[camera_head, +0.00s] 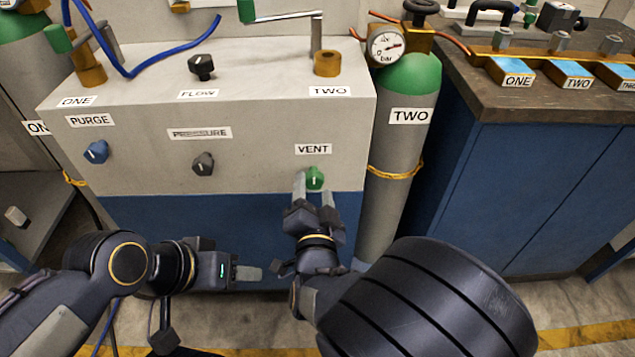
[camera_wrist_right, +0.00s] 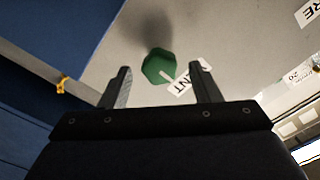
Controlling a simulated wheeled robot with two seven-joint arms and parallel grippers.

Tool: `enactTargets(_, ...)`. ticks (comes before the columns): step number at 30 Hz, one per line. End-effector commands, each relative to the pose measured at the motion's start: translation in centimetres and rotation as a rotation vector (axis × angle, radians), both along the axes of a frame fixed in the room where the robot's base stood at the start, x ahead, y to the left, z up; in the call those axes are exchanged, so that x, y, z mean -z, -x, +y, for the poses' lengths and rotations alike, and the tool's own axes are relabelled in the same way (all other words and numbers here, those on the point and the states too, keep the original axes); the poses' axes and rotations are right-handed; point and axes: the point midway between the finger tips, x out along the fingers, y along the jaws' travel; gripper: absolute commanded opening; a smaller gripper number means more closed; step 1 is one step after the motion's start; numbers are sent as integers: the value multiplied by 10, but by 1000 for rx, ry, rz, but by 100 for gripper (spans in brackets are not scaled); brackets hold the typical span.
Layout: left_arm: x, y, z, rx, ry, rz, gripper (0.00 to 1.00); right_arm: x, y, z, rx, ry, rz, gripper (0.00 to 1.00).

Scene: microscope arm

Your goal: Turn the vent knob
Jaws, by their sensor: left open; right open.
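The green vent knob (camera_head: 315,178) is on the front panel of the grey box, under the VENT label (camera_head: 313,149). My right gripper (camera_head: 313,186) is open just in front of the knob, with one finger on its left and the other below it to the right. In the right wrist view the knob (camera_wrist_right: 158,66) shows ahead of and between the open fingers of the gripper (camera_wrist_right: 162,84). I cannot tell whether they touch it. My left gripper (camera_head: 248,273) is open and empty, low in front of the blue cabinet front, pointing right.
A blue purge knob (camera_head: 96,152) and a dark pressure knob (camera_head: 203,163) sit left on the same panel. A grey cylinder (camera_head: 398,150) with green top and gauge (camera_head: 386,46) stands close on the right. A blue hose (camera_head: 150,68) loops over the box top.

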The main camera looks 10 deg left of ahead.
Motion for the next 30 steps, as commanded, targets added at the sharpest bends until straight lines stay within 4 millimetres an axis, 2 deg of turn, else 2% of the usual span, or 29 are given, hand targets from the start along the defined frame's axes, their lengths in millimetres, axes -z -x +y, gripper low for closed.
enactTargets(1, 2, 0, 0, 0, 0, 0, 48, 1, -9, 2, 3, -1, 0, 57)
enactTargets(6, 4, 0, 0, 0, 0, 0, 48, 1, -25, 7, 1, 0, 1, 57)
enactTargets(16, 4, 0, 0, 0, 0, 0, 48, 0, -30, 8, 0, 1, 3, 57)
enactTargets(26, 4, 0, 0, 0, 0, 1, 48, 0, -29, 8, -1, 1, 2, 15)
enactTargets(27, 4, 0, 0, 0, 0, 1, 48, 0, -29, 8, -1, 1, 2, 12)
enactTargets(30, 4, 0, 0, 0, 0, 0, 48, 0, -29, 8, -1, 3, 1, 12)
